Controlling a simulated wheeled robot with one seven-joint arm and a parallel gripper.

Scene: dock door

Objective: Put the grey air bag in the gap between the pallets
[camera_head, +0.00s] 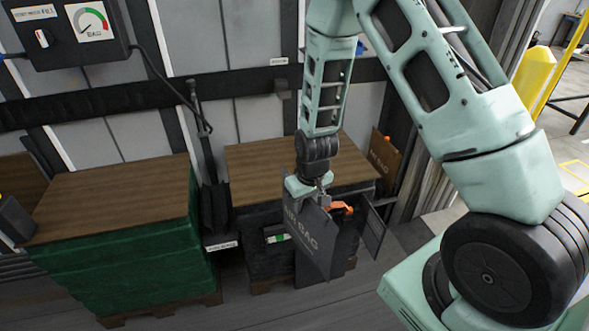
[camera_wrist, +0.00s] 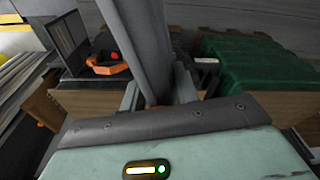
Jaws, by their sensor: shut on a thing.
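The grey air bag (camera_head: 307,232), marked "AIR BAG", hangs from my gripper (camera_head: 322,196) in front of the right pallet load. My gripper is shut on its top edge. In the wrist view the bag (camera_wrist: 146,42) runs away from my gripper (camera_wrist: 158,100) as a grey strip. The left pallet load (camera_head: 125,262) is green-wrapped with a brown top; it also shows in the wrist view (camera_wrist: 245,62). The right pallet load (camera_head: 258,222) is dark-wrapped with a brown top. The gap (camera_head: 226,222) between them lies left of the bag, and its depth is dark.
An orange-handled tool (camera_head: 341,207) and a dark slatted panel (camera_head: 373,228) are beside the bag on its right. A black control box with a gauge (camera_head: 67,27) is at upper left. A dark hose (camera_head: 205,130) hangs above the gap. Grey floor (camera_head: 240,305) is bare in front.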

